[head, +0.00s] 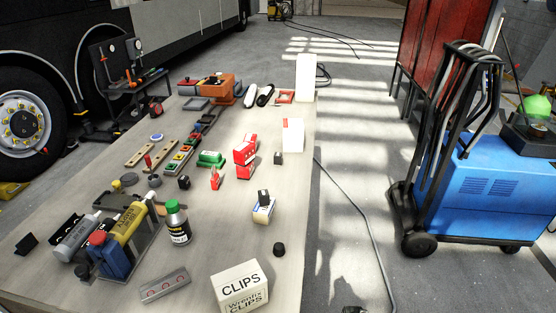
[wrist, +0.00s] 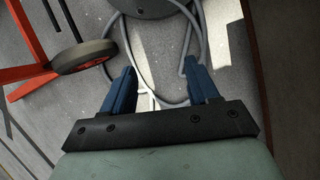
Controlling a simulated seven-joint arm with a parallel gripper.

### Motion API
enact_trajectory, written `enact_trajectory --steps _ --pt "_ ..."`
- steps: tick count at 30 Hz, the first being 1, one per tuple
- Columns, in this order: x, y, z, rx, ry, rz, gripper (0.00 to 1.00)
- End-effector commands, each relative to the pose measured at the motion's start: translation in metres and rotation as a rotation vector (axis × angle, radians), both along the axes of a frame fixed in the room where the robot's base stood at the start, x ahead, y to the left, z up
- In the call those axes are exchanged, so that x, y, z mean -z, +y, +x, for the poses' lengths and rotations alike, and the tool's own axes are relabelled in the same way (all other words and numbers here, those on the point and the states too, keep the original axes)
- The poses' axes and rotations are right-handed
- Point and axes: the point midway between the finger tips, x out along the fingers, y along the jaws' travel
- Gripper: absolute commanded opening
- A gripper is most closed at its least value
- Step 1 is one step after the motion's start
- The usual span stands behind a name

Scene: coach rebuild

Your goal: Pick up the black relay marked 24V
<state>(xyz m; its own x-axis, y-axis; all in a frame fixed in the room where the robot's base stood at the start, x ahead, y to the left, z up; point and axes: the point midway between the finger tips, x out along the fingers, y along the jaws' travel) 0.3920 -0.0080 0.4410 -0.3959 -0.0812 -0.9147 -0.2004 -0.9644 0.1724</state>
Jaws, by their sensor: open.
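Several small black blocks that could be relays stand on the workbench in the head view. One black block (head: 183,182) is left of the middle, one black block (head: 278,158) is right of the red boxes, and one black block (head: 263,197) sits on a small white and blue box (head: 263,212). A rounder black piece (head: 279,249) lies nearer the front. No 24V marking is legible on any of them. My gripper (wrist: 159,88) shows only in the wrist view, with its blue fingers apart and nothing between them. It is over the floor, with no relay in that view.
The workbench (head: 215,270) is crowded on its left with bottles (head: 178,225), tools and coloured parts. A CLIPS box (head: 240,287) stands at the front. A blue machine (head: 490,195) is on the right. The wrist view shows a wheel (wrist: 84,57) and looped grey cables (wrist: 207,45).

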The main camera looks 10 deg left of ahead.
Motion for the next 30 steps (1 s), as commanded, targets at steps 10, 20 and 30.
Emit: enact_trajectory --steps 10,20,30 --pt "-0.042 0.001 0.147 0.203 -0.215 -0.143 0.6" --pt "-0.114 0.007 0.276 0.422 -0.428 -0.234 0.6" --pt "-0.22 0.018 0.397 0.674 -0.652 -0.275 0.6"
